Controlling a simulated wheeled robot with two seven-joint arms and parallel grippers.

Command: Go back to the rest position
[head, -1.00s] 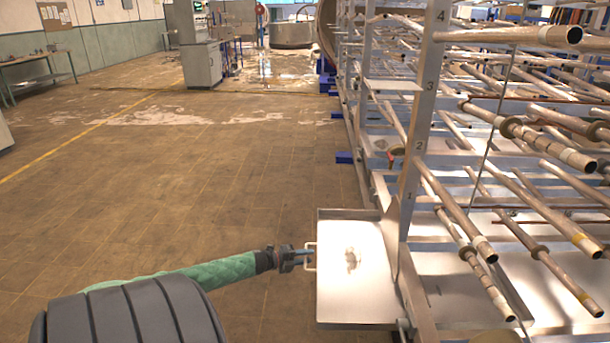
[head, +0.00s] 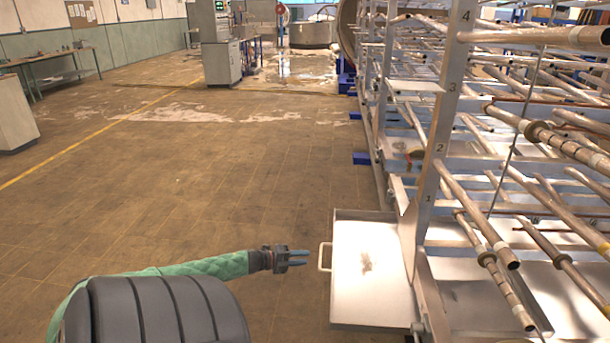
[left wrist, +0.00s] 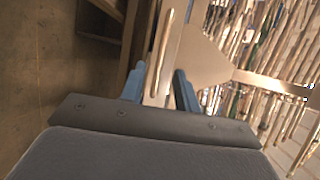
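My left gripper (head: 306,257) is at the lower middle of the head view, at the end of my green-sleeved arm. Its two blue fingers point right and are apart with nothing between them. In front of the fingertips, with a small gap, is the pale handle (head: 322,257) of a metal tray (head: 372,303). The tray sticks out at the lower left end of the rack. In the left wrist view the blue fingers (left wrist: 158,80) are also spread. My right gripper is not in view.
The large metal rack (head: 428,200) with several rows of pipes fills the right side, marked with level numbers. Open tiled floor (head: 190,200) lies to the left. A grey cabinet (head: 221,63) and a green-legged bench (head: 50,62) stand farther back.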

